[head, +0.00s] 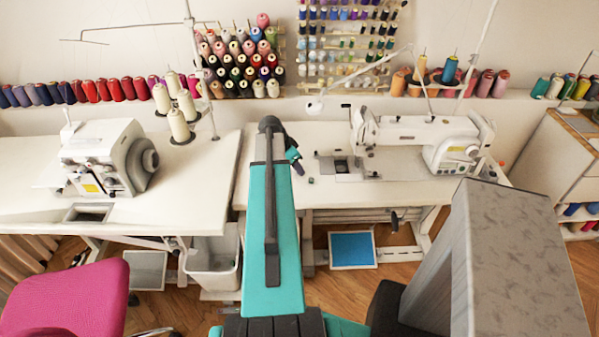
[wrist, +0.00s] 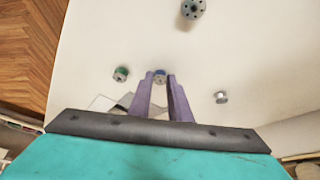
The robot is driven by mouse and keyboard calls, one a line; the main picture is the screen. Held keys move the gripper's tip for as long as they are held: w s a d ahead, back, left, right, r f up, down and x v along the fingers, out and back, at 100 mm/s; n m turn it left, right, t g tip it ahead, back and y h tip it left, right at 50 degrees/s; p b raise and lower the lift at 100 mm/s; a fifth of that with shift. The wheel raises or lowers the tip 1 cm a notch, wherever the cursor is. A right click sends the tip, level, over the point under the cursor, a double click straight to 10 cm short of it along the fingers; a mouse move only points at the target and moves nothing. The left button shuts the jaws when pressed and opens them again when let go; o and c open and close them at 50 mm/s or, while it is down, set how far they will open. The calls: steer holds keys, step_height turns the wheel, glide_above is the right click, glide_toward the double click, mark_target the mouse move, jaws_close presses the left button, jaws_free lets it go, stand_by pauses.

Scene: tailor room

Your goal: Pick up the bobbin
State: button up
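A green bobbin (wrist: 120,73) lies to the left, a silvery bobbin (wrist: 221,97) to the right, and a larger-looking dark green one (wrist: 193,8) at the top edge. In the head view my arm hides most of this; one small dark bobbin (head: 310,181) shows on the white table (head: 390,190).
A white sewing machine (head: 425,140) stands on the same table to the right. Another machine (head: 105,158) stands on the left table. Thread cones (head: 180,115) on a stand are at the left back. A pink chair (head: 70,300) is at the lower left. The tabletop around the bobbins is mostly clear.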

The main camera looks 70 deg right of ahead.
steer(key=shift+r, duration=0.15)
jaws_close()
steer(key=shift+r+b, duration=0.75)
steer(key=shift+r, duration=0.75)
steer(key=s+a, duration=0.1)
steer(key=a, duration=0.2)
steer(key=s+a+b, duration=0.1)
steer(key=a, duration=0.2)
steer(key=s+a+r+b, duration=0.1)
steer(key=s+a, duration=0.1)
steer(key=a, duration=0.1)
steer(key=shift+a, duration=0.35)
steer(key=shift+a+b, duration=0.25)
steer(key=shift+b, duration=0.25)
steer(key=shift+f+b, duration=0.1)
steer(key=shift+b, duration=0.65)
steer(key=b, duration=0.3)
steer(key=shift+s+a, duration=0.15)
steer(key=shift+a, duration=0.05)
steer(key=b, duration=0.3)
steer(key=shift+s+a+b, duration=0.15)
steer(key=shift+a+b, duration=0.25)
steer(key=b, duration=0.2)
steer(key=a+b, duration=0.1)
steer(key=b, duration=0.2)
steer(key=shift+s+a, duration=0.15)
steer(key=shift+s, duration=0.15)
steer(key=shift+a+b, duration=0.2)
steer(key=shift+b, duration=0.65)
